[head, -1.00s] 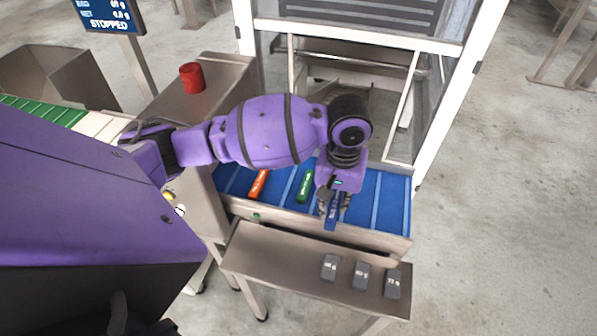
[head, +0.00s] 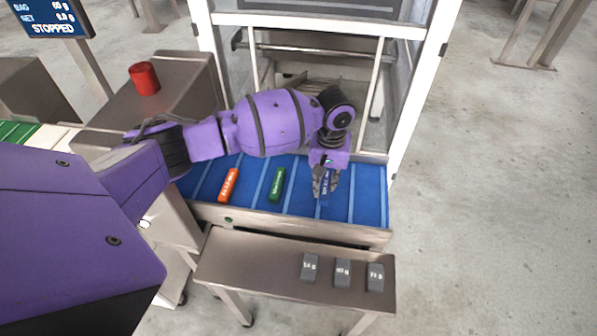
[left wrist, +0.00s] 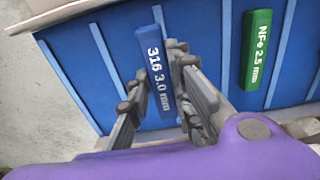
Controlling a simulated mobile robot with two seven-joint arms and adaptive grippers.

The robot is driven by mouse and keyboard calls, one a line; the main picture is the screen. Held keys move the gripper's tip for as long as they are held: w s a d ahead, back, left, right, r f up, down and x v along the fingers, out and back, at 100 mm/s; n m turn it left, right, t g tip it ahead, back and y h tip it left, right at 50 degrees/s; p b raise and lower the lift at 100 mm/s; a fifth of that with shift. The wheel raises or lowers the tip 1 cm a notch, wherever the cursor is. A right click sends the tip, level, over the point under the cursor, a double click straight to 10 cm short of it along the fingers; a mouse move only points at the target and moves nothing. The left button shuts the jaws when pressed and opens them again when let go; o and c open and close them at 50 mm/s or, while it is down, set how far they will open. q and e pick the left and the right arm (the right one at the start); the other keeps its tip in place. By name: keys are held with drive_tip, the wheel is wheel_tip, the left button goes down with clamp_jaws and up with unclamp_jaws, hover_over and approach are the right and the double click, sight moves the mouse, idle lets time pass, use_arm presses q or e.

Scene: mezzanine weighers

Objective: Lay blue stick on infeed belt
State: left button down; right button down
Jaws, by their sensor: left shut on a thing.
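The blue stick (left wrist: 154,66), marked "316 3.0 mm", is between the fingers of my left gripper (left wrist: 160,100), which is shut on it. In the head view the blue stick (head: 324,184) and my left gripper (head: 326,182) are over the right part of the blue infeed belt (head: 369,200). The stick lies roughly along the belt's cross ribs. I cannot tell whether it touches the belt. My right gripper does not show.
A green stick (head: 277,185) and an orange stick (head: 228,185) lie on the belt to the left. Several grey weights, one here (head: 342,273), sit on the front shelf (head: 250,265). A red cup-like thing (head: 144,79) stands at the upper left. A white frame (head: 412,100) rises behind the belt.

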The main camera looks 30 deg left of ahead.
sight(327, 180)
use_arm(q)
drive_tip(key=shift+w+f, duration=0.3)
drive_tip(key=shift+w, duration=0.25)
drive_tip(key=shift+w+f, duration=0.15)
drive_tip(key=shift+f, duration=1.45)
drive_tip(key=c, duration=1.6)
unclamp_jaws()
drive_tip(key=shift+f, duration=0.15)
drive_tip(key=shift+o, duration=0.2)
wheel_tip(327, 180, up, 12)
drive_tip(key=shift+r+p, duration=0.2)
drive_tip(key=shift+p, duration=0.25)
